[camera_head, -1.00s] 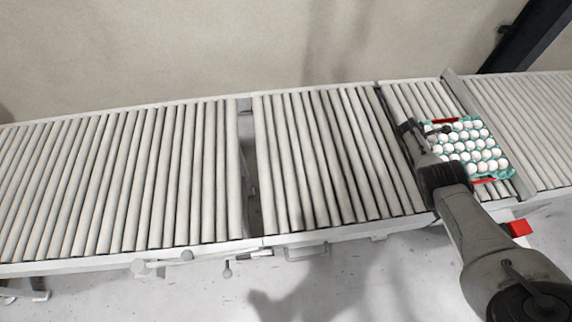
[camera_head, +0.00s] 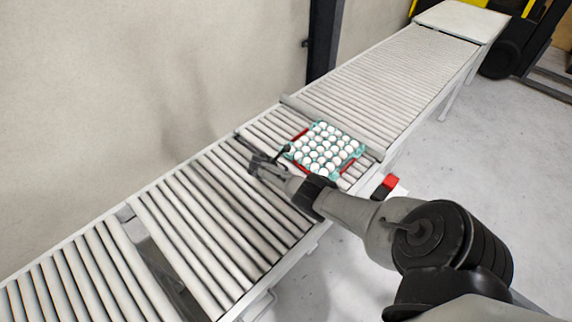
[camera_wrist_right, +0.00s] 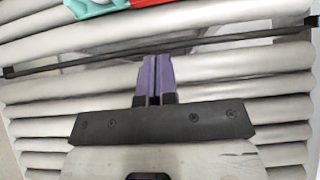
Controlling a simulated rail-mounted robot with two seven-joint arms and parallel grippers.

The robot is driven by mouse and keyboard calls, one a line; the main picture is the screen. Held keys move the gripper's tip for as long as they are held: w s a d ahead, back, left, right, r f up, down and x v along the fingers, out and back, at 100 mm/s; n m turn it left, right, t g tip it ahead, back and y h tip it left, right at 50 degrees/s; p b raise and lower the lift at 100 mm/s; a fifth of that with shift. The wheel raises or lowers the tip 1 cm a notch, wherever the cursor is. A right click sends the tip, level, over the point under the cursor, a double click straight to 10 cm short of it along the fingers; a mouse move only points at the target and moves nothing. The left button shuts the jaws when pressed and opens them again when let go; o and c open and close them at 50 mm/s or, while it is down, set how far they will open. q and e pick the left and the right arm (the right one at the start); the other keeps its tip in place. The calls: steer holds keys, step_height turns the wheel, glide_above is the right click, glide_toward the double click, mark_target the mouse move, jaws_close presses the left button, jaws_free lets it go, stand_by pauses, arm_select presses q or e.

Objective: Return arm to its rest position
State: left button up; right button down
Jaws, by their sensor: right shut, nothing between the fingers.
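My right arm comes in from the lower right in the head view. My right gripper (camera_head: 262,165) is over the roller conveyor, just left of the egg tray. In the right wrist view its two purple fingers (camera_wrist_right: 157,78) are closed together with nothing between them, above the rollers. The teal egg tray (camera_head: 361,150), filled with white eggs, sits on the conveyor between two red pieces. A corner of the tray (camera_wrist_right: 92,8) shows at the top of the right wrist view, apart from the fingers. My left gripper is not in view.
The roller conveyor (camera_head: 395,65) runs from the lower left to a white table end (camera_head: 462,18) at the upper right. A dark bar (camera_wrist_right: 160,48) crosses the rollers near the fingers. A dark post (camera_head: 323,45) stands behind. A red box (camera_head: 385,186) is beside the conveyor's near edge.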

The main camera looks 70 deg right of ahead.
steer(key=shift+p+v, duration=0.6)
steer(key=shift+v, duration=0.75)
